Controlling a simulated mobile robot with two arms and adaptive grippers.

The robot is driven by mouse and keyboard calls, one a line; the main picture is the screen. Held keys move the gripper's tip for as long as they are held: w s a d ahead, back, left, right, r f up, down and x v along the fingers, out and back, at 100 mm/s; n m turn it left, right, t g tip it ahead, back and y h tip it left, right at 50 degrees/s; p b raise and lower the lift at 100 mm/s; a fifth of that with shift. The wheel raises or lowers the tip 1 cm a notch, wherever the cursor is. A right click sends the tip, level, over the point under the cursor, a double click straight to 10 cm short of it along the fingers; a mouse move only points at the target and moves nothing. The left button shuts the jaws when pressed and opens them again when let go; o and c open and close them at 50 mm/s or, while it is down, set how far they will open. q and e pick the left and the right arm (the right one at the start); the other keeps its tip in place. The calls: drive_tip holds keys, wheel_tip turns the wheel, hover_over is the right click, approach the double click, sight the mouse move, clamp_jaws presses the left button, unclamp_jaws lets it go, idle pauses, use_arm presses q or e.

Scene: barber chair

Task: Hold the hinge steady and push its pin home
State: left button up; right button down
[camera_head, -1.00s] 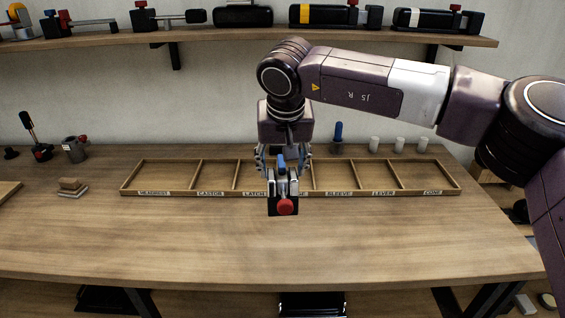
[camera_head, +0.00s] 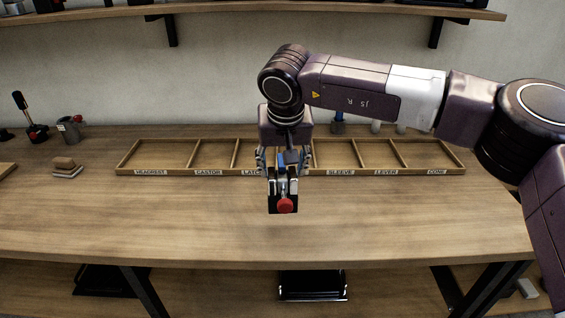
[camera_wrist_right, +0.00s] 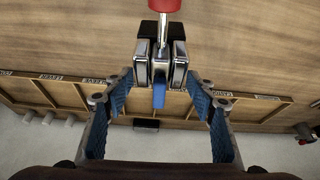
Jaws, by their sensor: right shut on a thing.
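My right gripper (camera_head: 284,165) hangs over the workbench, in front of the divided tray, and is shut on the hinge (camera_head: 283,187). The hinge has chrome plates, dark blocks and a blue tab. A round red knob (camera_head: 285,206) on it faces the camera. In the right wrist view the hinge (camera_wrist_right: 178,62) sits at the fingertips of my right gripper (camera_wrist_right: 160,84), with the blue tab between the blue-padded fingers. There the red knob (camera_wrist_right: 164,4) tops a bright pin or rod; how deep it sits I cannot tell. My left gripper is out of view.
The labelled wooden tray (camera_head: 165,173) spans the bench back, its middle hidden by my gripper. Behind it stand a blue-topped item and white cylinders. At left are a grey cup (camera_head: 68,131), a black-handled tool (camera_head: 33,130) and stacked blocks (camera_head: 66,166). The front bench (camera_head: 150,225) is clear.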

sight(283, 191)
drive_tip(key=shift+f+b, duration=1.6)
drive_tip(key=shift+f, duration=1.55)
drive_tip(key=shift+f+b, duration=0.1)
drive_tip(key=shift+b, duration=0.25)
drive_tip(key=shift+f, duration=0.5)
